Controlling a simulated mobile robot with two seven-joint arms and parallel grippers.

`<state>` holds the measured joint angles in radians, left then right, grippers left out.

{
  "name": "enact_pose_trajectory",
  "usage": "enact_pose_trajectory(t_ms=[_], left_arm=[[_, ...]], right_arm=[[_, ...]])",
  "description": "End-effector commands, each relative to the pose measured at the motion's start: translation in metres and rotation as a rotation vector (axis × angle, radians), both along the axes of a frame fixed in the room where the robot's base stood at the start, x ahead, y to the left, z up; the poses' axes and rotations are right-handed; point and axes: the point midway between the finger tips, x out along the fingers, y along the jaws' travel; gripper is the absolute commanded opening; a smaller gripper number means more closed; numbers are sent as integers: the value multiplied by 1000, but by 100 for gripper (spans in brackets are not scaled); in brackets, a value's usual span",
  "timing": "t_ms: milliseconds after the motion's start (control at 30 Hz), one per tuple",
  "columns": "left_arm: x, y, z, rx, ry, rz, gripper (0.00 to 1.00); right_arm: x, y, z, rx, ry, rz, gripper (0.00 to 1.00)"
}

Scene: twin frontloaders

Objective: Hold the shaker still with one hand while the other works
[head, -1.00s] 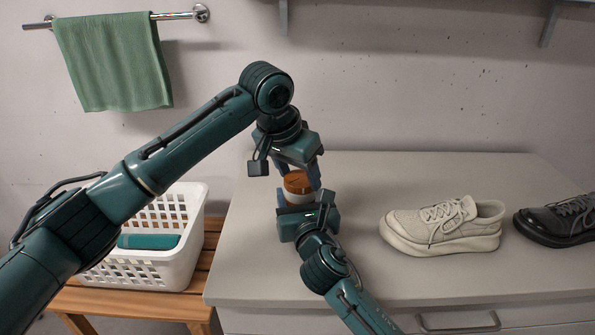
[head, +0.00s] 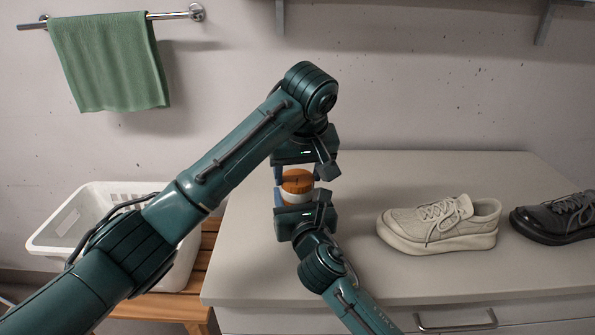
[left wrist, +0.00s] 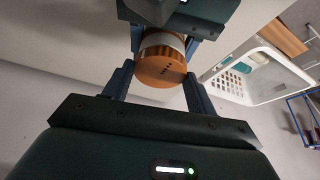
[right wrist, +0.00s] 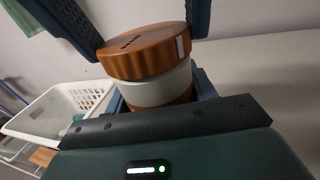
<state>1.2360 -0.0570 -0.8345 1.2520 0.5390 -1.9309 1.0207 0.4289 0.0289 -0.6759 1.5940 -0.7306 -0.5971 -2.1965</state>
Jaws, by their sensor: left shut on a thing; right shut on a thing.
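The shaker has an orange-brown ribbed lid (head: 297,176) with small holes in its top and a white band (head: 296,196) below. My right gripper (head: 300,199) is shut on the shaker's body from the front, below the lid. In the right wrist view the white band (right wrist: 163,85) shows under the lid. The shaker's base is hidden by the right gripper.
A beige shoe (head: 440,226) and a black shoe (head: 555,222) stand on the counter (head: 400,172) to the right. A white basket (head: 75,208) on a wooden bench (head: 170,305) is at left, behind my left arm. A green towel (head: 110,62) hangs on a wall rail.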

Motion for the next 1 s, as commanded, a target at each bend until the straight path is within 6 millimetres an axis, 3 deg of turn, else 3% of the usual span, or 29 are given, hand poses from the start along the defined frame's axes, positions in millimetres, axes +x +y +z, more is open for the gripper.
enact_pose_trajectory(t_ms=[300,833,867,1000], left_arm=[[0,-1,1,-1,-2,121,34],[1,-1,1,0,-2,148,34],[1,-1,1,-1,-2,148,58],[1,-1,1,-1,-2,147,69]], right_arm=[[0,0,-1,0,2,-1,30],[0,0,-1,-2,3,-1,30],[0,0,-1,-2,3,-1,30],[0,0,-1,-1,3,-1,30]])
